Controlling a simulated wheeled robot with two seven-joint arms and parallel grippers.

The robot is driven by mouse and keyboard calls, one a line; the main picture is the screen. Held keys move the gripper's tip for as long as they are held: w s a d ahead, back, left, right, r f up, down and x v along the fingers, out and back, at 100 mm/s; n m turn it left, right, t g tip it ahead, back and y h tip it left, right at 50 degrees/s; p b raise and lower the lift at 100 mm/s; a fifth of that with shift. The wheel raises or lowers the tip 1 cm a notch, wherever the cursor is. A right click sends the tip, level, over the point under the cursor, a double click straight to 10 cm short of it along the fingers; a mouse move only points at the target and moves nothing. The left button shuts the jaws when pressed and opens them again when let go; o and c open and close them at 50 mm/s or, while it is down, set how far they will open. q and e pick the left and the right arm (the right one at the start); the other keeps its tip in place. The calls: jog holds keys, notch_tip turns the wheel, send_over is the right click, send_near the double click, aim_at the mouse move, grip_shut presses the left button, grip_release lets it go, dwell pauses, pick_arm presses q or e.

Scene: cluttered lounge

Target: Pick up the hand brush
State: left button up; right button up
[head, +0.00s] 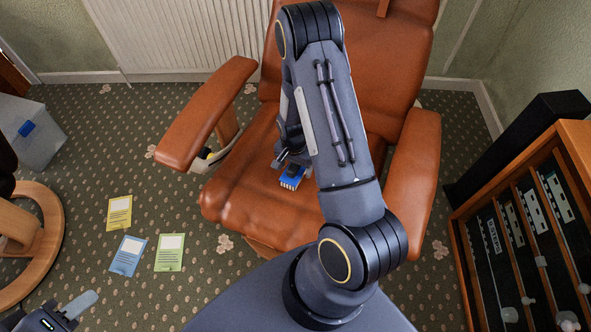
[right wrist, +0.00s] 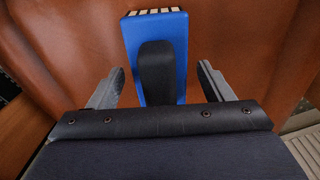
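The hand brush, a blue block with a black handle and pale bristles, lies on the brown leather seat; in the head view its blue end (head: 291,180) shows below my right gripper (head: 289,164). In the right wrist view the brush (right wrist: 172,30) stands between the two grey fingers of my right gripper (right wrist: 158,78). The fingers are open, with a gap on each side of the brush. The near end of the brush is hidden behind the gripper body. My left gripper (head: 72,309) is at the bottom left of the head view, partly cut off, with one pale finger clear.
The armchair's left armrest (head: 205,112) and right armrest (head: 411,180) flank the seat. A wooden rack (head: 570,150) stands at the right. Yellow (head: 119,213), blue (head: 128,256) and green (head: 169,253) cards lie on the carpet. A grey bin (head: 35,140) stands at the left.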

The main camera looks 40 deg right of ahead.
jog(key=c, duration=0.9)
jog(key=shift+c, duration=0.2)
